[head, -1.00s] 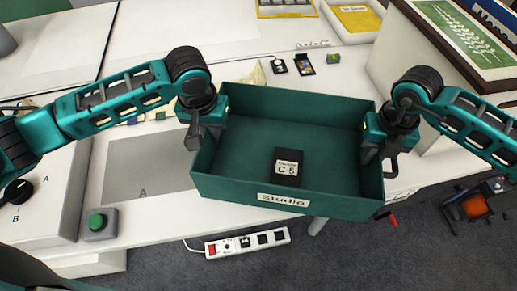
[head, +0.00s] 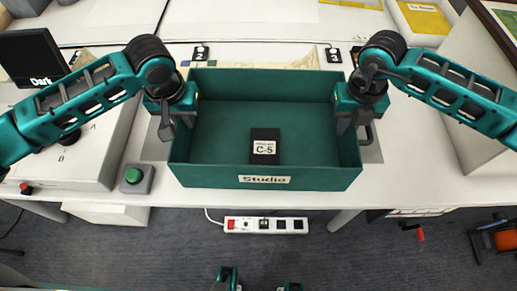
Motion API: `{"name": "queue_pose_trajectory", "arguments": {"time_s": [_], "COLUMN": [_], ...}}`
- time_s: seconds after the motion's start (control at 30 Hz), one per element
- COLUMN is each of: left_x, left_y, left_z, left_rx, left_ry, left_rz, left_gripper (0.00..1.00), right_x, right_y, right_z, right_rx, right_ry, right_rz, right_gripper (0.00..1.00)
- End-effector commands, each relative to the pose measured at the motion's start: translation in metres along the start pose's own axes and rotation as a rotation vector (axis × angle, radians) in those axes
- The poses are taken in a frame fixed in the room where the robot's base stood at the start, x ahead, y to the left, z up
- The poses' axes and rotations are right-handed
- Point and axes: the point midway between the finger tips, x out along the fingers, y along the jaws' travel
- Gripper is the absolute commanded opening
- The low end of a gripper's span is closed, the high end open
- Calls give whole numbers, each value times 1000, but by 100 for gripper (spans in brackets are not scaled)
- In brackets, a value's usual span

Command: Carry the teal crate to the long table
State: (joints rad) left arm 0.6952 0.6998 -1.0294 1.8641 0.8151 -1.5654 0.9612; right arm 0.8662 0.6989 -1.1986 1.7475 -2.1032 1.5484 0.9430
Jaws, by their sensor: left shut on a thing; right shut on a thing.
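The teal crate (head: 310,179) is in the middle of the head view, with a label reading "Studio" on its near wall. A small black box labelled "C-5" (head: 265,147) sits inside it. My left gripper (head: 167,125) is shut on the crate's left end wall. My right gripper (head: 354,122) is shut on its right end wall. The crate looks level, over the front part of the long white table (head: 420,170). I cannot tell whether its bottom touches the table. It hides most of a grey mat (head: 152,148) behind it.
A white unit (head: 85,150) marked "B" and a green button box (head: 136,178) stand left of the crate. Markers "2" (head: 199,54) and "3" (head: 334,55) lie behind it. A power strip (head: 265,225) shows below the table's front edge. Table right of the crate is clear.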

Motion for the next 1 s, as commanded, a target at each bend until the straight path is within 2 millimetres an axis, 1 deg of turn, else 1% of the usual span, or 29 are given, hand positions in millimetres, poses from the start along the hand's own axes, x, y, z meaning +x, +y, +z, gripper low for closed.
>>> {"name": "queue_pose_trajectory", "arguments": {"time_s": [0.6,0.77,1.0], "left_x": [0,4,15], "left_y": [-2,-2,-2], "left_z": [-1,0,1], "left_rx": [-2,-2,-2], "left_ry": [2,2,2], "left_rz": [-4,-4,-4], "left_gripper": [0,0,0], "right_x": [0,4,15], "right_y": [-1,-1,-2], "right_z": [1,1,1], "right_rx": [2,2,2], "right_ry": [-1,-1,-2], "right_rz": [-3,-3,-3], "right_gripper": [0,0,0]}}
